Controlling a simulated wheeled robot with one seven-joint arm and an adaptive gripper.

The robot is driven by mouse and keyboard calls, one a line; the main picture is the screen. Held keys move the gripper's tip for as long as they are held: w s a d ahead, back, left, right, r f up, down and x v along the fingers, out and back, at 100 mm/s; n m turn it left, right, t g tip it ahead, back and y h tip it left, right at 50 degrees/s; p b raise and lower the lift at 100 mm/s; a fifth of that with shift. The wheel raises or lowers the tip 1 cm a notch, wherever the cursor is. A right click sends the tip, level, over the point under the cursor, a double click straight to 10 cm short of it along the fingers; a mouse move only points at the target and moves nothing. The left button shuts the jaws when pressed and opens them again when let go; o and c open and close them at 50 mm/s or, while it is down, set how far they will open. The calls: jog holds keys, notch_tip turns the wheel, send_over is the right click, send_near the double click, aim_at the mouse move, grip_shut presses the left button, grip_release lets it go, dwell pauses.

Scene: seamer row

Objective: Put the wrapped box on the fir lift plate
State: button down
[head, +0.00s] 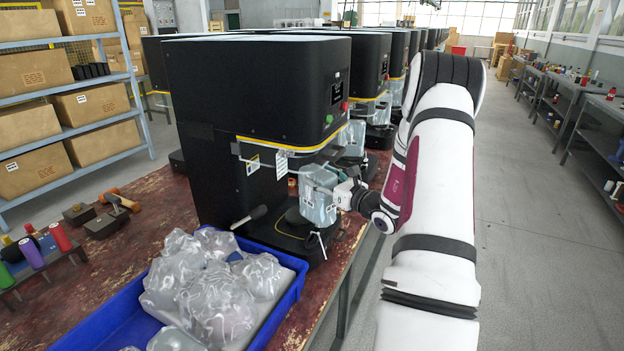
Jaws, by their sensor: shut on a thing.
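A wrapped box (318,205) in clear, pale bluish film is at the front of the nearest black machine. My gripper (343,192) is shut on its right side. The box is upright, at or just above a round dark lift plate (288,226) on that machine's base. The box hides part of the plate, and I cannot tell whether they touch. I can read no mark saying this is the fir plate. My fingertips are small and partly hidden by the film.
A blue tray (290,300) of crumpled clear-wrapped items stands in front. The machine's head (265,90) overhangs the box. More machines stand behind. Thread spools (60,237) and tools lie at left. The right aisle is clear.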

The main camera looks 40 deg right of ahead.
jog(key=w, duration=0.2)
jog(key=w+f, duration=0.1)
jog(key=w, duration=0.1)
jog(key=shift+d, duration=0.1)
jog(key=shift+f, duration=0.35)
jog(key=c, duration=0.6)
grip_release()
jog(key=shift+s, duration=0.1)
